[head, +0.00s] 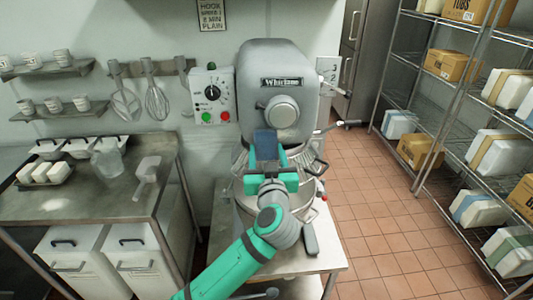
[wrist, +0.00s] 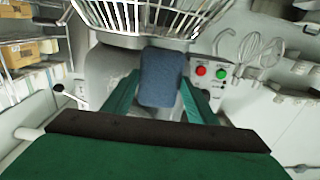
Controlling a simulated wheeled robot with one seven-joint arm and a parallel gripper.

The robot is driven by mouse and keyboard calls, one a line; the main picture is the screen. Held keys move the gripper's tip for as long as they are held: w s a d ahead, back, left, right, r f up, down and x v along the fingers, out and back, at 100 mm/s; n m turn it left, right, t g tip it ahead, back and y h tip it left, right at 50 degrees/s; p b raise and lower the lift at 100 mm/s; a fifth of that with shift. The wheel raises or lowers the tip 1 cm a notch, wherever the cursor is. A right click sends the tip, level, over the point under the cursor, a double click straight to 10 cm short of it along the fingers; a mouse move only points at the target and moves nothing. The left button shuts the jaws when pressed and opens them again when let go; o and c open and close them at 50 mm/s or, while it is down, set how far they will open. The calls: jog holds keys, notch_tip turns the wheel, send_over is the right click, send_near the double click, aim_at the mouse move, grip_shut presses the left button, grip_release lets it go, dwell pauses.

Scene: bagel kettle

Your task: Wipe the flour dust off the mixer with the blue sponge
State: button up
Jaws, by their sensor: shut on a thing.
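The grey mixer (head: 262,62) stands on a low metal table in the middle of the head view. Its bowl with a wire guard sits below the head, partly hidden by my arm. My gripper (head: 268,170) is in front of the mixer, at the height of the guard. It is shut on the blue sponge (head: 266,145), which sticks up from the fingers. In the wrist view the sponge (wrist: 161,77) sits between the two green fingers. I cannot tell whether the sponge touches the mixer. No flour dust can be clearly made out on the mixer.
A control box (head: 213,95) with red and green buttons is beside the mixer. A steel table (head: 100,200) with a jug, a scoop and white tubs stands at the left. Wire shelves (head: 440,100) with boxes stand at the right. The tiled floor (head: 385,220) between is clear.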

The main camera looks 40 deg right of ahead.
jog(key=shift+d, duration=0.15)
jog(key=shift+o, duration=0.2)
jog(key=shift+s+d, duration=0.7)
jog(key=shift+d, duration=0.5)
jog(key=shift+s+d, duration=0.7)
jog(key=shift+d, duration=0.5)
jog(key=shift+s+d, duration=0.7)
jog(key=shift+d, duration=0.5)
jog(key=shift+w+a, duration=0.65)
jog(key=shift+a, duration=0.35)
jog(key=shift+c, duration=0.2)
jog(key=shift+w+a, duration=0.25)
jog(key=shift+a, duration=0.25)
jog(key=shift+w+a, duration=0.2)
jog(key=shift+a, duration=0.3)
jog(key=shift+a, duration=0.1)
